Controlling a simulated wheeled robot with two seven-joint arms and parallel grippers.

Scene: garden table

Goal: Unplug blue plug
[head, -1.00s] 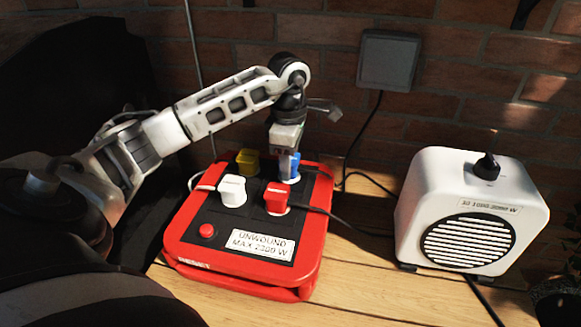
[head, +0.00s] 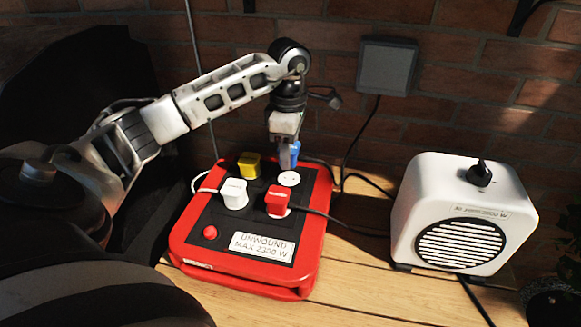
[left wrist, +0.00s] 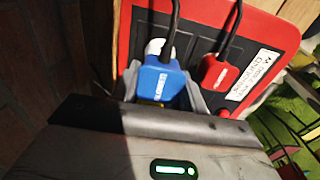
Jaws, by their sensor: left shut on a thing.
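The blue plug (head: 295,148) is held by my left gripper (head: 286,158), above the back right socket (head: 289,178) of the red power strip box (head: 318,235). That white socket face shows bare, with its holes visible. In the left wrist view the blue plug (left wrist: 160,82) sits between the fingers, with its dark cord running up. The red plug (head: 277,201), white plug (head: 234,194) and yellow plug (head: 249,165) are seated in the box. My right gripper is not in view.
A white heater (head: 455,212) stands on the wooden table (head: 350,275) to the right. A grey wall box (head: 386,66) with a hanging cord is on the brick wall behind. Dark cords run across the table right of the red box.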

